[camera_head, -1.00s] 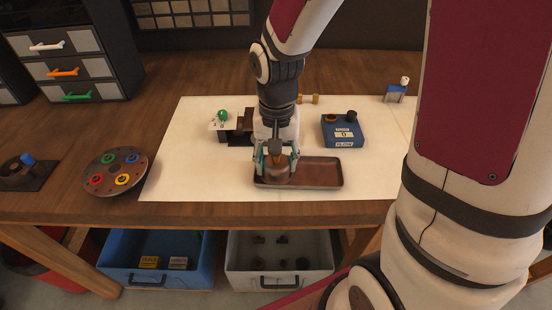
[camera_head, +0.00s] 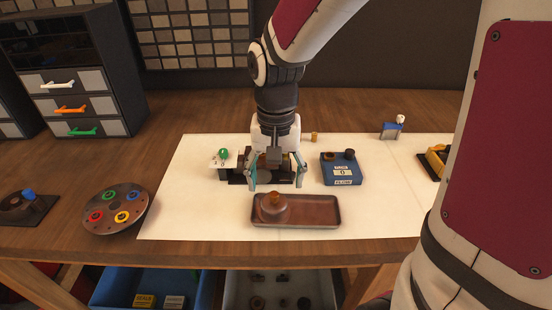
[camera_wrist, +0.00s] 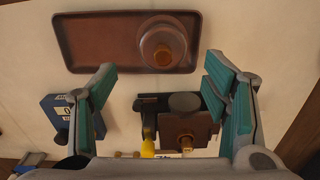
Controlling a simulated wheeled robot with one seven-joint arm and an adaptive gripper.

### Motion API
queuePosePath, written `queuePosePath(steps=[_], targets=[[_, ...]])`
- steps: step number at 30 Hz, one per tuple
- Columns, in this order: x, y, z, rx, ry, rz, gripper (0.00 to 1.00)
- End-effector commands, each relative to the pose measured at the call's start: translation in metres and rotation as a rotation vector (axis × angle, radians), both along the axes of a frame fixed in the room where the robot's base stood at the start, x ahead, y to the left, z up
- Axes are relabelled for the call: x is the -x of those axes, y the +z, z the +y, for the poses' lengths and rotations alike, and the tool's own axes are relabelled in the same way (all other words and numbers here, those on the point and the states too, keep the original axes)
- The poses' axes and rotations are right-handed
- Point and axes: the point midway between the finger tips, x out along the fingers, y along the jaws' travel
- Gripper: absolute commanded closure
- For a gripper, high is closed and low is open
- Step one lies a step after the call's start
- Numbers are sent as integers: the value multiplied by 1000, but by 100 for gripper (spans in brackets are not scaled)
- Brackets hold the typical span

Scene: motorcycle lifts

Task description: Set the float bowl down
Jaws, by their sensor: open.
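The float bowl (camera_head: 273,210) is a round, brownish cup with an orange-brown knob on top. It sits upright in the left part of the brown rectangular tray (camera_head: 318,213). In the wrist view the float bowl (camera_wrist: 162,47) is in the tray (camera_wrist: 100,42) too, beyond my fingertips. My gripper (camera_head: 274,184) is open and empty, with its fingers wide apart. It is behind the tray and apart from the bowl, in front of a dark fixture (camera_head: 237,177) that it partly hides.
A blue flow box (camera_head: 342,174) stands right of my gripper. A round plate with coloured rings (camera_head: 117,211) lies at left. A small blue block with a white top (camera_head: 392,131) stands at the back right. The white mat (camera_head: 190,222) is clear at front left.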

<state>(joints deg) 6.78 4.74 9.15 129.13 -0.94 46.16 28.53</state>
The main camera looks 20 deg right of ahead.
Motion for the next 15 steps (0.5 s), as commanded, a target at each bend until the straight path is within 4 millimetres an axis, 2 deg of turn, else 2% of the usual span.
queuePosePath(steps=[1,6,11,15], targets=[[-1,11,0,0,1,-5,31],[-1,37,0,0,1,-3,31],[0,49,0,1,1,-3,31],[10,61,-2,8,28,-28,31]])
